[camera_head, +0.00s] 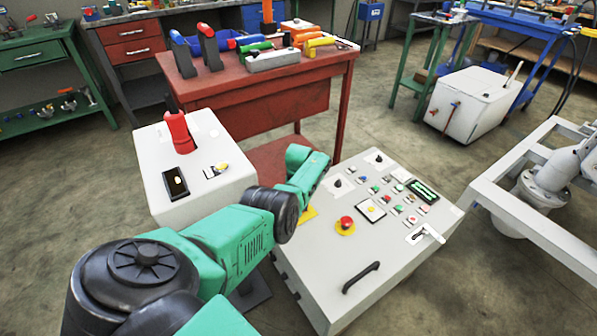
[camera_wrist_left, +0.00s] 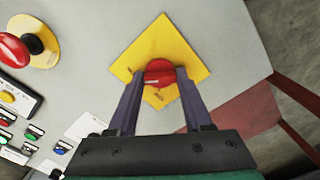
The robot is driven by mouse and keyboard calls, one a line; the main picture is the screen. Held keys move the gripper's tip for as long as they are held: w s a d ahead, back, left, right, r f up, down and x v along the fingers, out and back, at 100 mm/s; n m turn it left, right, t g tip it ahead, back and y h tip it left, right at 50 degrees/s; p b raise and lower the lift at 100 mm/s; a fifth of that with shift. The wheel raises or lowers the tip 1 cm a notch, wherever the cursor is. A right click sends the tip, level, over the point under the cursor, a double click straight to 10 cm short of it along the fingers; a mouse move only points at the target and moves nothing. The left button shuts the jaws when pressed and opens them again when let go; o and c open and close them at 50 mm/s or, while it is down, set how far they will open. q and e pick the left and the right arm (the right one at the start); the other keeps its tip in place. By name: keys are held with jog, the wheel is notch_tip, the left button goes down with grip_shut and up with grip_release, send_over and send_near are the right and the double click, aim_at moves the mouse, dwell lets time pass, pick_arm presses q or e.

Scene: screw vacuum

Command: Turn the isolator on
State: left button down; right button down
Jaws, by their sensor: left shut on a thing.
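The isolator is a red rotary knob (camera_wrist_left: 158,72) on a yellow square plate (camera_wrist_left: 190,45), seen in the left wrist view. The plate lies on the sloping grey control panel (camera_head: 320,262). My left gripper (camera_wrist_left: 160,78) has its two dark fingers on either side of the knob and is shut on it. In the head view my green left arm hides the knob and the fingers. Only a small corner of the yellow plate (camera_head: 309,213) shows there. My right gripper is in neither view.
A red mushroom button (camera_head: 346,222) on a yellow collar sits close by on the panel; it also shows in the wrist view (camera_wrist_left: 14,50). Several small buttons, a white lever (camera_head: 427,233) and a black handle (camera_head: 361,277) are on the panel. A white cabinet (camera_head: 225,180) stands left.

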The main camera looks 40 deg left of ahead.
pick_arm(q)
jog(key=shift+m, duration=0.9)
jog(key=shift+c, duration=1.6)
grip_release()
